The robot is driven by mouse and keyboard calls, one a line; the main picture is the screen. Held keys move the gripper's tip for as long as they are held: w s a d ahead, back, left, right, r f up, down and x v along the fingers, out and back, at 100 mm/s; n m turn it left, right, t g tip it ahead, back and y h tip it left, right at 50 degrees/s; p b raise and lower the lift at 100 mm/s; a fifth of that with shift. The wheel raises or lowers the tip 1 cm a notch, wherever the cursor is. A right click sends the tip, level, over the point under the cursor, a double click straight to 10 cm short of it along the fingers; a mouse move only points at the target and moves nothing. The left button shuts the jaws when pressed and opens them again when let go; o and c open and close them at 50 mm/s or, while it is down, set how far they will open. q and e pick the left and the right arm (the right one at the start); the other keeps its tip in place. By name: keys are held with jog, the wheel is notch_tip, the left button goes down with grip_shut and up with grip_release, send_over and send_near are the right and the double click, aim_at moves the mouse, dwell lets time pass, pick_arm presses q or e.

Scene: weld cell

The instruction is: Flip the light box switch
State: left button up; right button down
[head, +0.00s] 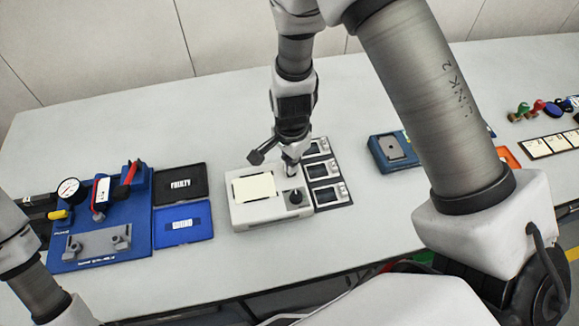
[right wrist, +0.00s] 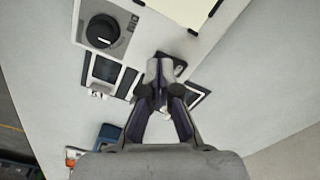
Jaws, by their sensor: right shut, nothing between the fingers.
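The light box (head: 240,215) is a pale grey box with a bright cream panel (head: 254,188) on top and a black knob (head: 295,197) at its front right. It also shows in the right wrist view (right wrist: 150,28). My right gripper (head: 291,170) is over the box's back right corner, pointing down. In the right wrist view its closed fingertips (right wrist: 160,66) are empty, beside a small dark switch plate (right wrist: 180,68). The fingers partly hide the switch, so I cannot tell its position or whether they touch it. My left gripper is out of view.
Several small display units (head: 326,171) stand against the box's right side. Black (head: 180,183) and blue (head: 184,223) labelled trays and a blue gauge fixture (head: 100,225) are to the left. A blue device (head: 394,151) lies to the right. The table front is clear.

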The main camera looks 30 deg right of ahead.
jog(key=shift+f+b, duration=0.35)
jog(key=shift+f, duration=0.25)
notch_tip(320, 180, up, 7)
jog(key=p, duration=0.7)
jog(key=shift+r+p, duration=0.1)
jog(key=shift+p, duration=0.2)
dwell(0.3)
